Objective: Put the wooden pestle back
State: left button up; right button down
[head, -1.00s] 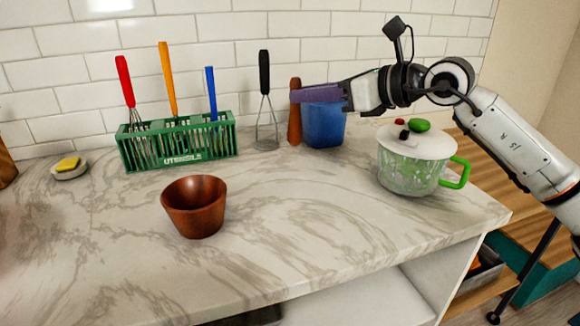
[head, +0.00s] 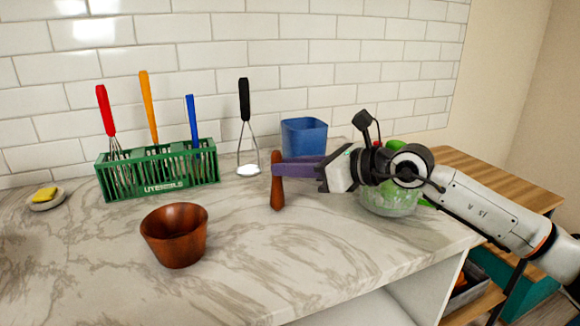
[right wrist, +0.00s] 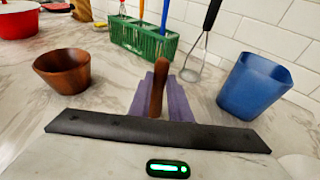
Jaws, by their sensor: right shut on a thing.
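The wooden pestle (head: 277,194) is reddish brown and upright, held between the purple fingers of my right gripper (head: 283,169). It also shows in the right wrist view (right wrist: 157,90), between the fingers (right wrist: 163,100). Whether its lower end touches the counter I cannot tell. The brown wooden bowl (head: 174,236) stands empty at the front of the counter, left of the pestle and apart from it. In the right wrist view the bowl (right wrist: 62,71) is at the left. My left gripper is not in view.
A green utensil rack (head: 160,172) holds red, orange and blue handled tools. A black-handled masher (head: 245,127) stands beside it. A blue container (head: 304,138) is behind my gripper. A glass pot (head: 390,203) is partly hidden by my arm. The counter between pestle and bowl is clear.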

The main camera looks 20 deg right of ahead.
jog(key=shift+f, duration=0.2)
jog(key=c, duration=1.6)
grip_release()
jog(key=shift+c, duration=0.2)
jog(key=shift+r, duration=0.1)
jog(key=b+v, duration=0.2)
jog(key=v, duration=1)
jog(key=shift+r, duration=0.2)
